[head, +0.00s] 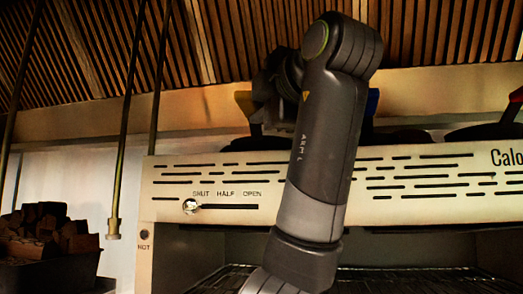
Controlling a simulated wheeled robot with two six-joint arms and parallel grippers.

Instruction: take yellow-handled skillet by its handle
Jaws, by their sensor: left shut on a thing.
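The yellow-handled skillet stands on the ledge above the slotted panel. Part of its yellow handle (244,103) shows just left of my left gripper (262,103), and its dark pan is mostly hidden behind the gripper and arm. My left arm rises through the middle of the view and bends over at the top. The left gripper points down and is shut on the yellow handle; its fingertips are dark and hard to make out. My right gripper is not in view.
A blue handle (372,101) shows just right of my arm, and a red handle (516,96) at the right edge. The slotted panel (420,182) has a round slider knob (190,206) near SHUT. A wire rack (420,281) lies below. A wood-filled bin (45,270) stands lower left.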

